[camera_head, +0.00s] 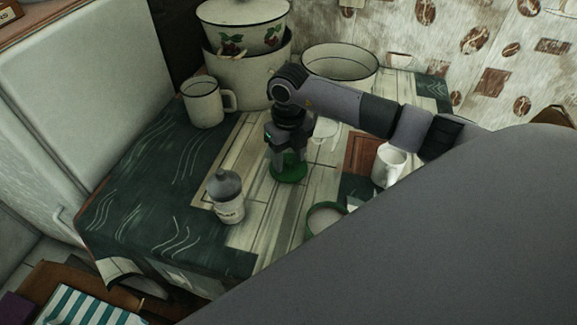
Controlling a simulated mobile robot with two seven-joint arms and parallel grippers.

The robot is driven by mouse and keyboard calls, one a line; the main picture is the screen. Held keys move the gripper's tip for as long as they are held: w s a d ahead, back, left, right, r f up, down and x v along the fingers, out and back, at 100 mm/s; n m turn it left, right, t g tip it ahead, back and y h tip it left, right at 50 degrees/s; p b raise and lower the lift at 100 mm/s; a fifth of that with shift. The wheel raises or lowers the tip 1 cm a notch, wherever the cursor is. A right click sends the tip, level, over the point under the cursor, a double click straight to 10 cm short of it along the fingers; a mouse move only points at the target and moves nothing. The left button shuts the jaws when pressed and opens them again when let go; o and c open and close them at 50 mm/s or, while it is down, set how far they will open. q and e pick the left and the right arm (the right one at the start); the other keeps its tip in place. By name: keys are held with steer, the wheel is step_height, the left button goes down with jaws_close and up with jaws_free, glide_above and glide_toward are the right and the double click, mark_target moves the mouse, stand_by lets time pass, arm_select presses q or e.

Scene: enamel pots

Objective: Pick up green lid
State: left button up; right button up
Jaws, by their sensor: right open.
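The green lid (289,173) lies on the patterned tabletop near the middle of the camera_head view. My right gripper (287,160) points down right above it, its fingers at or just over the lid's centre. The fingertips are small and dark, and I cannot tell whether they touch the lid. The gripper is open. My right arm comes in from the right and hides part of the table behind it. My left gripper is not in view.
A grey-topped jar (228,200) stands left of the lid, a white mug (388,166) to the right. A green-rimmed container (324,217) is in front. A cream mug (205,103), stacked pots (248,75) and a wide pot (340,63) stand behind. The table's (130,205) left side is clear.

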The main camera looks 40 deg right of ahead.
jaws_close()
